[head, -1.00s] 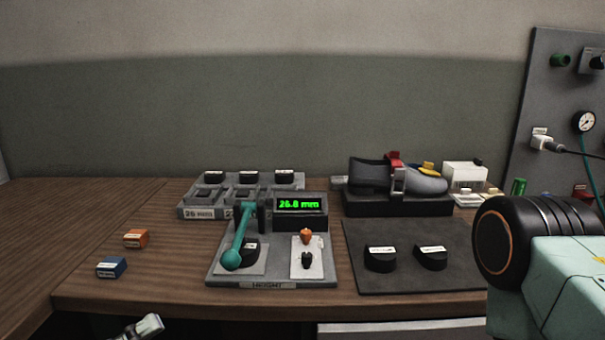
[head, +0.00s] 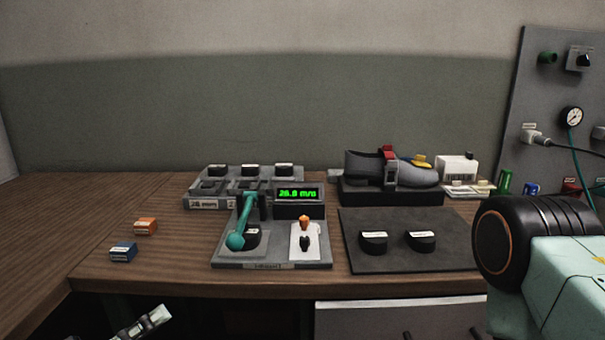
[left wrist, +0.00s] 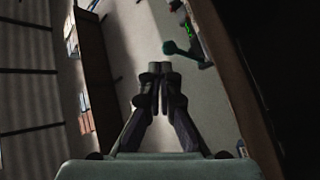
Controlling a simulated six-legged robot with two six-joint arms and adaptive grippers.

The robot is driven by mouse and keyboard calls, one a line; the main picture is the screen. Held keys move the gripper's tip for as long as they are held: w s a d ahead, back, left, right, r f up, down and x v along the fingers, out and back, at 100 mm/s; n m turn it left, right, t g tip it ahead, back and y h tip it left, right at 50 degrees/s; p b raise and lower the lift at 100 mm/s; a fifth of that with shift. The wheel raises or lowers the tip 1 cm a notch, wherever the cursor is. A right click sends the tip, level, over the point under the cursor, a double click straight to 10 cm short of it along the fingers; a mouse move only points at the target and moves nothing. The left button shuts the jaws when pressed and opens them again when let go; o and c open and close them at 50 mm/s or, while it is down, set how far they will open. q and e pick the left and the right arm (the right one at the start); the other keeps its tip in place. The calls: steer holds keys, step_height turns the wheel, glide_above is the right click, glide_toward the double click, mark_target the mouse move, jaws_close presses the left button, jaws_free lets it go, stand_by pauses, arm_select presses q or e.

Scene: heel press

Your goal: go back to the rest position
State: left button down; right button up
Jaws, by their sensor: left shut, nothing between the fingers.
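My left gripper (head: 150,320) is low at the bottom left of the head view, in front of and below the bench edge, away from everything on the bench. In the left wrist view its two dark fingers (left wrist: 160,70) meet at the tips with nothing between them. My right gripper does not show; only part of my right arm is in the head view at the right.

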arm_select(q)
step_height(320, 180, down, 17)
steer(key=n+g+y, duration=0.2)
steer(key=g+y, duration=0.2)
steer(key=y, duration=0.6)
steer(key=s+f+m+g+y, duration=0.1)
steer(key=s+f+g, duration=0.4)
steer(key=s, duration=0.7)
steer(key=s+f+m+g+y, duration=0.1)
steer(key=s+f+g+y, duration=0.3)
steer(key=s+f, duration=0.3)
steer(key=s+g, duration=0.1)
steer(key=s, duration=0.4)
steer(key=shift+s+a+f, duration=0.2)
steer(key=shift+s+a, duration=0.1)
steer(key=shift+a, duration=0.05)
